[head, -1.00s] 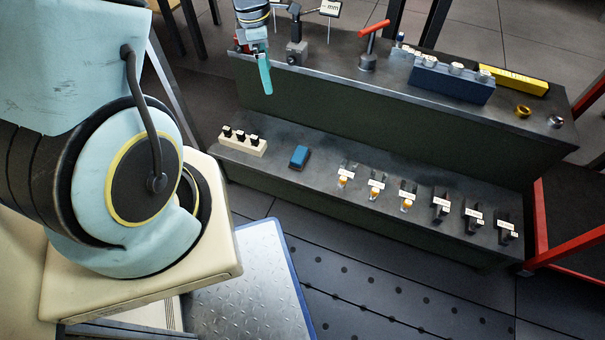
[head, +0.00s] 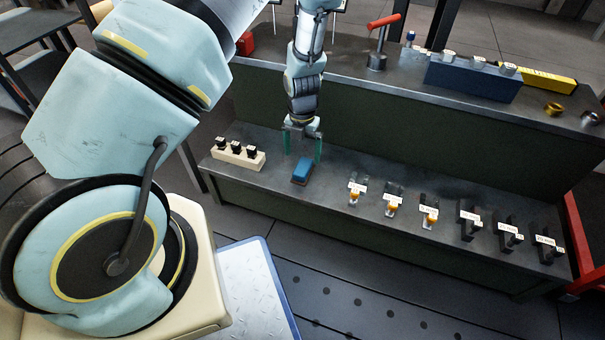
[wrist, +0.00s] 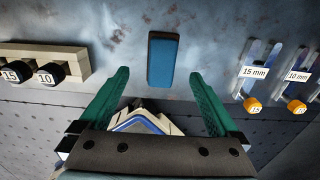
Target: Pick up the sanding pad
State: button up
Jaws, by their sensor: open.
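The sanding pad (head: 302,170) is a small blue block with a dark base, lying on the lower shelf of the bench. In the wrist view the pad (wrist: 161,59) lies ahead of the fingertips, roughly midway between their lines. My gripper (head: 303,150) has green fingers and is open and empty. In the head view it hangs over the lower shelf, close to the pad, with its fingers pointing down. In the wrist view both fingers of the gripper (wrist: 160,85) show apart with nothing between them. I see no contact with the pad.
A cream block with black 15 and 10 pieces (head: 238,155) stands left of the pad. Labelled holders with orange ends (head: 357,190) and black labelled holders (head: 470,221) stand to its right. The upper shelf holds a red-handled tool (head: 381,40) and a blue block (head: 472,79).

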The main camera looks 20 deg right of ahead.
aim_at(303, 166)
jog(key=f+b, duration=0.2)
jog(key=f, duration=0.4)
jog(key=shift+s+f+b, duration=0.2)
jog(key=shift+b, duration=0.2)
jog(key=shift+r, duration=0.1)
jog(key=c, duration=1.5)
notch_tip(303, 166, up, 10)
jog(key=p, duration=0.4)
jog(key=shift+c, duration=0.2)
